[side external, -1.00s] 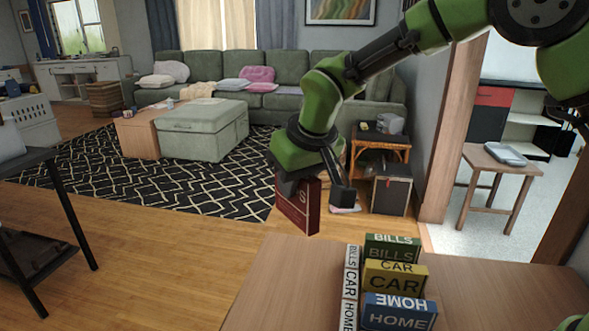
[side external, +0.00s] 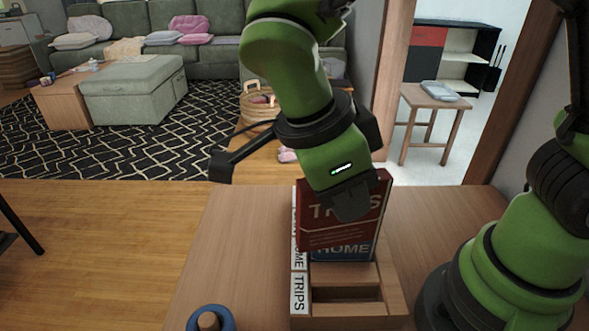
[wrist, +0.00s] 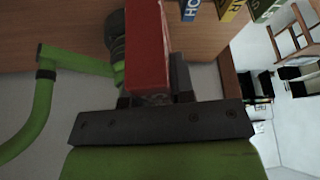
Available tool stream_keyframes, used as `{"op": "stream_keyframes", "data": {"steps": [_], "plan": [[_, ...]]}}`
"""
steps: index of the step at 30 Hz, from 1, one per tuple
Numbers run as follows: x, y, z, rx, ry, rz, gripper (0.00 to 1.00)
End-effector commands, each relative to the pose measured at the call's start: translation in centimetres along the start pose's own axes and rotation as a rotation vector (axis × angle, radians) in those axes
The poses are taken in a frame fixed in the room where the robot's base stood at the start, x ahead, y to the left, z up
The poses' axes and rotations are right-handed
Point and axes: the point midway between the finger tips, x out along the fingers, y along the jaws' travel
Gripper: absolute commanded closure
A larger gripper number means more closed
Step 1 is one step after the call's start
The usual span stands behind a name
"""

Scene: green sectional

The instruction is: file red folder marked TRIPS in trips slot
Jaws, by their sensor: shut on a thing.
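My gripper (side external: 348,203) is shut on the top part of the red folder marked TRIPS (side external: 340,236). The folder also shows between the fingers in the wrist view (wrist: 147,45). It is tilted, in front of the blue HOME folder (side external: 345,250), and hides part of it; its bottom appears above the rack. The wooden rack (side external: 398,300) has an empty front slot (side external: 346,294) beside the TRIPS label (side external: 299,292). Whether the folder touches the HOME folder I cannot tell.
In the wrist view stand the blue HOME (wrist: 190,8), yellow CAR (wrist: 231,10) and green BILLS (wrist: 264,9) folders. A blue ring around a wooden peg (side external: 209,321) is at the table's front left. The table (side external: 225,235) left of the rack is mostly clear.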

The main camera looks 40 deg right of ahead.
Motion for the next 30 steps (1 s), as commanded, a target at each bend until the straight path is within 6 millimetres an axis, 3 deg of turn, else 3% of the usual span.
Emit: {"op": "stream_keyframes", "data": {"steps": [5,15,30], "plan": [[0.7,1.4,-2.1,0.206,-0.002,0.085,1.0],[4.7,1.4,-0.4,0.209,0.003,0.086,1.0],[7.1,1.4,0.6,0.208,0.0,0.085,1.0]]}}
